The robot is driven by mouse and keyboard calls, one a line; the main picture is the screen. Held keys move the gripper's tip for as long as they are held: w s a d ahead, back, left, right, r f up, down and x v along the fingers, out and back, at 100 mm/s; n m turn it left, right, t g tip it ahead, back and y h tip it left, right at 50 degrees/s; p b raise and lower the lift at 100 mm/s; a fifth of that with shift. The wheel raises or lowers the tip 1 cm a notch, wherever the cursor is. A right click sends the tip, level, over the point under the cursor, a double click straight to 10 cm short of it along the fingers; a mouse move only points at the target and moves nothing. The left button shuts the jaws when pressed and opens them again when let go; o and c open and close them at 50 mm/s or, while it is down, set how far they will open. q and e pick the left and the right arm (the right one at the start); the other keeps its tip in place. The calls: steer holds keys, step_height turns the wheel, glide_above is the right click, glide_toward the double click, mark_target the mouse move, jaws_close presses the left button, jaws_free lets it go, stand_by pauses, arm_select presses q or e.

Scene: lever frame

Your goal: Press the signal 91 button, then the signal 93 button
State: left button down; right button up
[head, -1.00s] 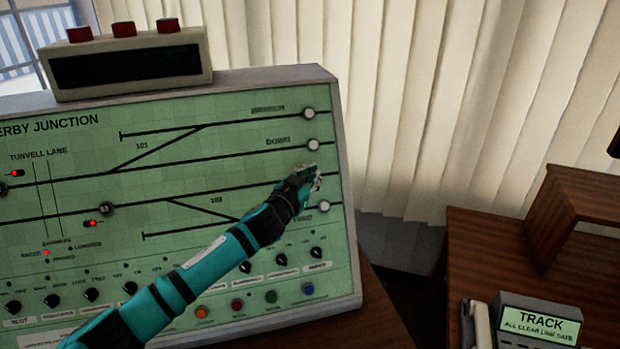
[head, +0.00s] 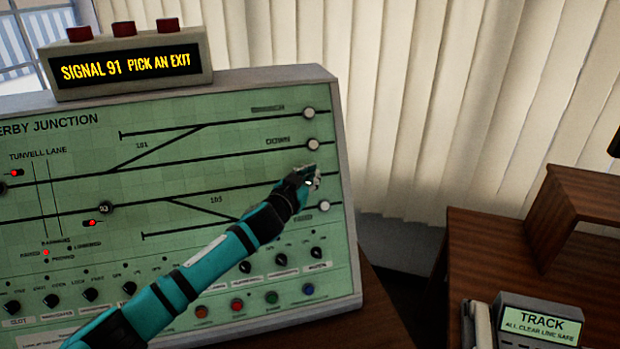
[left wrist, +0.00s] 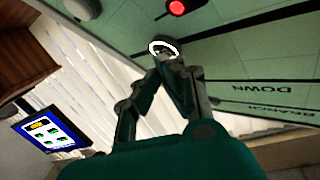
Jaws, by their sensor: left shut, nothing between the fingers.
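My left gripper (head: 312,176) is shut and empty at the right side of the green track panel (head: 80,240). In the left wrist view its fingertips (left wrist: 172,66) are at a round button with a lit white ring (left wrist: 163,47); I cannot tell whether they touch it. Its label does not show, and the gripper hides it in the head view. The display box (head: 125,66) reads "SIGNAL 91 PICK AN EXIT". The dark round signal 93 button (head: 105,208) is on a track line at the panel's left, clear of my arm. My right gripper is not in view.
White round buttons (head: 313,145) sit above and below my gripper at the panel's right. Knobs (head: 92,294) and coloured buttons (head: 271,297) line the lower panel, partly behind my left arm. A red lamp (left wrist: 177,8) shows near the ringed button. A wooden desk (head: 490,240) stands at right.

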arm_select(q)
steer(key=shift+s, duration=0.1)
steer(key=shift+s+d+r+p, duration=0.2)
steer(key=shift+s+r+p, duration=0.2)
steer(key=shift+s+p, duration=0.25)
steer(key=s+p, duration=0.1)
steer(key=s+d+r+p, duration=0.1)
steer(key=s+r+p, duration=0.1)
steer(key=s, duration=0.1)
steer(key=shift+s+d+r, duration=0.1)
steer(key=shift+d+r, duration=0.05)
stand_by(0.4)
stand_by(1.9)
